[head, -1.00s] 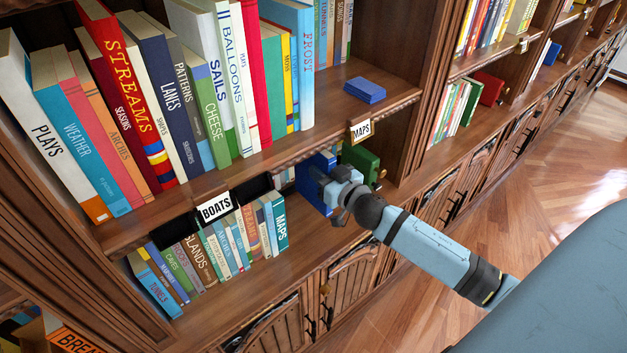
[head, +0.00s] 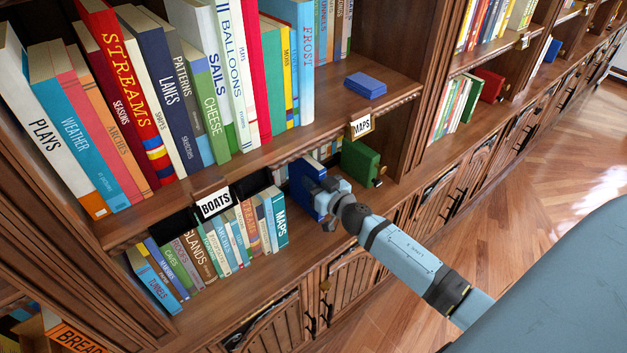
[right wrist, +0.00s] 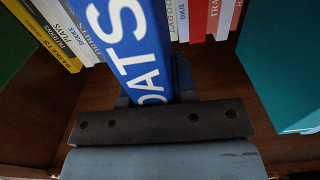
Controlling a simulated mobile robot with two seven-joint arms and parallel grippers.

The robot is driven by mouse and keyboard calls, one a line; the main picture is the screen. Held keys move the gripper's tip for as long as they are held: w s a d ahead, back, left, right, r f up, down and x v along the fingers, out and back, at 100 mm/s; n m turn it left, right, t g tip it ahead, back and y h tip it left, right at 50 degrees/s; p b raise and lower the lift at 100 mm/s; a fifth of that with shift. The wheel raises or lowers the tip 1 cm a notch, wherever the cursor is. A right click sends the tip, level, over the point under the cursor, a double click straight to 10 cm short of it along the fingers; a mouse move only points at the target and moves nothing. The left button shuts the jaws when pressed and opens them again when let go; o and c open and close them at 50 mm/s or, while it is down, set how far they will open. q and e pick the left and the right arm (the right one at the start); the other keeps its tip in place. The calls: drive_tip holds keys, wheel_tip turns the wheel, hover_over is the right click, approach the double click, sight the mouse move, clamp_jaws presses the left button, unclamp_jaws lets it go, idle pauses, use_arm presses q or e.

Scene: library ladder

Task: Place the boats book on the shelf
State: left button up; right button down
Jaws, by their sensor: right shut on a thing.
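The blue boats book (head: 303,190) stands roughly upright at the lower shelf (head: 262,284), to the right of the teal MAPS book (head: 281,222); a gap shows between them. My right gripper (head: 322,197) is shut on it from the front. In the right wrist view the book's blue spine (right wrist: 135,45) with white letters ending in "OATS" sits between the fingers (right wrist: 158,95). Whether its bottom touches the shelf is hidden. The BOATS label (head: 215,204) hangs above the lower row, left of the book. My left gripper is not in view.
A green box-like object (head: 360,163) stands to the right of the boats book. The MAPS label (head: 361,126) is on the upper shelf edge. A blue block (head: 365,86) lies on the upper shelf. More books show behind, under the upper shelf.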

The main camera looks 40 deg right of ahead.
drive_tip(key=c, duration=0.9)
unclamp_jaws()
drive_tip(key=shift+f, duration=0.1)
drive_tip(key=shift+r, duration=0.25)
drive_tip(key=s+b, duration=0.2)
drive_tip(key=s, duration=0.9)
drive_tip(key=s+a+f+g, duration=0.2)
drive_tip(key=s+a+f, duration=0.3)
drive_tip(key=s+a+f+n+g+y, duration=0.1)
drive_tip(key=s+a+f+g, duration=0.1)
drive_tip(key=s+a+f, duration=0.3)
drive_tip(key=s+a+f+n+g+y, duration=0.1)
drive_tip(key=s+a+f+g, duration=0.2)
drive_tip(key=s+a+f, duration=0.2)
drive_tip(key=shift+s+a+f, duration=0.1)
drive_tip(key=shift+s+a, duration=0.15)
drive_tip(key=shift+a, duration=0.35)
drive_tip(key=shift+s+a, duration=0.25)
drive_tip(key=shift+a, duration=0.35)
